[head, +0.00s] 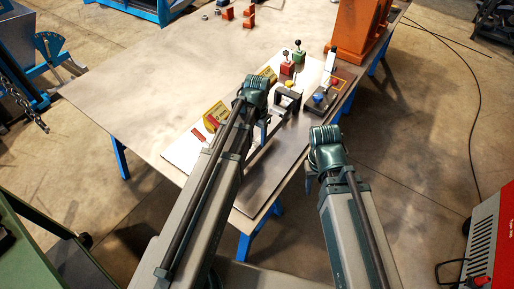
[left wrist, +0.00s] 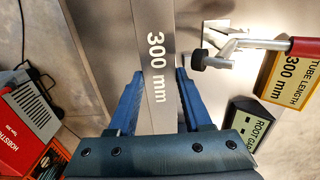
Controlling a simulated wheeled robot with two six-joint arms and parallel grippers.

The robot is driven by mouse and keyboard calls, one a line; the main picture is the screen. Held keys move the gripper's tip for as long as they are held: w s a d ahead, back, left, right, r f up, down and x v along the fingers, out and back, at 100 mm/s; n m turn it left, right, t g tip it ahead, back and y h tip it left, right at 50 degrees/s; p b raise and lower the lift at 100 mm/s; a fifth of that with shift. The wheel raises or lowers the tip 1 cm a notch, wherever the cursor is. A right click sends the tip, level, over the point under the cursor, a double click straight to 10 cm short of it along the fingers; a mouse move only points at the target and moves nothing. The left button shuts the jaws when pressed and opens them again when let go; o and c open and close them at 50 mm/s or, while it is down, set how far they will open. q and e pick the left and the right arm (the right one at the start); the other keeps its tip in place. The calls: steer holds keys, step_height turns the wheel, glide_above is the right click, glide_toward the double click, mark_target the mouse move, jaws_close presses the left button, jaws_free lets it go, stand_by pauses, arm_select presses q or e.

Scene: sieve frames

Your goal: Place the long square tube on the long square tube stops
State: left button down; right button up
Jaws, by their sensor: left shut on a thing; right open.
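My left gripper (left wrist: 155,85) is shut on the long square tube (left wrist: 158,40), a grey bar marked "300 mm" that runs between its blue fingers. In the head view the left gripper (head: 264,128) points down over the steel plate, and its arm hides part of the tube (head: 259,154). I cannot tell whether the tube touches the plate or its stops; the stops are not clearly visible. My right gripper (head: 308,180) is open, mostly hidden below its wrist, near the plate's right edge.
A red-handled clamp (left wrist: 290,46), a yellow "TUBE LENGTH 300 mm" sign (left wrist: 288,76) and a dark "ROOT GAP" sign (left wrist: 252,128) stand beside the tube. Button and lever boxes (head: 320,98) and an orange machine (head: 355,30) stand farther back. The table's left part is clear.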

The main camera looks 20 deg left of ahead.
mark_target(257, 145)
arm_select(q)
steer(key=shift+f+b, duration=2.3)
steer(key=shift+r, duration=0.1)
steer(key=c, duration=0.8)
jaws_free()
steer(key=shift+f, duration=0.2)
steer(key=o, duration=0.5)
steer(key=shift+r, duration=0.1)
step_height(257, 145, up, 12)
steer(key=p, duration=1.2)
steer(key=shift+r, duration=0.2)
steer(key=shift+y, duration=0.6)
steer(key=s+d, duration=0.3)
steer(key=s, duration=0.1)
steer(key=s+d, duration=0.4)
steer(key=s, duration=0.1)
steer(key=s+d, duration=0.3)
steer(key=s, duration=0.2)
steer(key=shift+s+d, duration=0.15)
steer(key=shift+d, duration=0.1)
